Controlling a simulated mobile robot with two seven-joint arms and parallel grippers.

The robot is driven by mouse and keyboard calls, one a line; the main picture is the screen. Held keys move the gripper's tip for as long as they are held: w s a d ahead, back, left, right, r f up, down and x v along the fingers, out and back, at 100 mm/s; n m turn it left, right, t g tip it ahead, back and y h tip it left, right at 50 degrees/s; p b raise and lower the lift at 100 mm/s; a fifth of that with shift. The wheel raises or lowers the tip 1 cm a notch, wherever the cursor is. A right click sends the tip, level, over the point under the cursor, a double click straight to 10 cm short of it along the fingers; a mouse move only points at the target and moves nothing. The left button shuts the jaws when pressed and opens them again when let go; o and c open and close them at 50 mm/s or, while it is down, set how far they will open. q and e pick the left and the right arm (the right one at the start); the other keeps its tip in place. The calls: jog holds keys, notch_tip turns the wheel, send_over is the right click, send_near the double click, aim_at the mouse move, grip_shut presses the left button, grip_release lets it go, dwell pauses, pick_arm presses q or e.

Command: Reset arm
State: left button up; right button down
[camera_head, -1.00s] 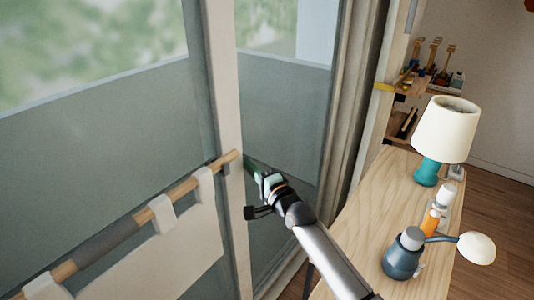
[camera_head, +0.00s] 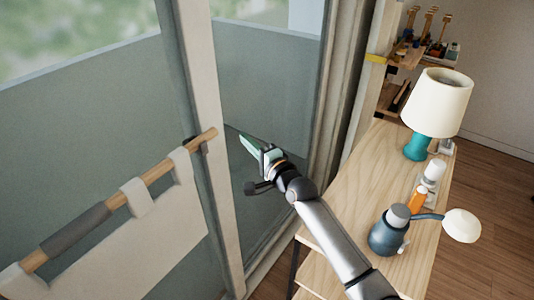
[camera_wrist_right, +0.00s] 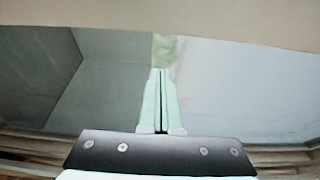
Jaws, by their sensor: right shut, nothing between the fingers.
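My right arm reaches up from the lower right in the head view. Its right gripper (camera_head: 248,146) is in front of the glass door, just right of the pale door frame post (camera_head: 212,120). The green fingers lie together with nothing between them. In the right wrist view the fingers (camera_wrist_right: 160,100) also show closed and empty, pointing towards glass. My left gripper is not in view.
A wooden rail (camera_head: 160,168) with a pale cloth runs along the glass at left. A wooden table (camera_head: 350,195) at right holds a lamp with a white shade (camera_head: 437,102), a blue jug (camera_head: 388,230) and an orange bottle (camera_head: 417,198). A shelf (camera_head: 407,58) stands behind.

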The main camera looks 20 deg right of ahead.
jog(key=v, duration=0.7)
jog(key=s+f+n+g+h, duration=0.2)
jog(key=s+f+n+g, duration=0.6)
jog(key=s+f+n, duration=0.9)
jog(key=s+f, duration=1)
jog(key=s, duration=0.2)
jog(key=shift+a+f+h, duration=0.3)
jog(key=shift+a, duration=0.05)
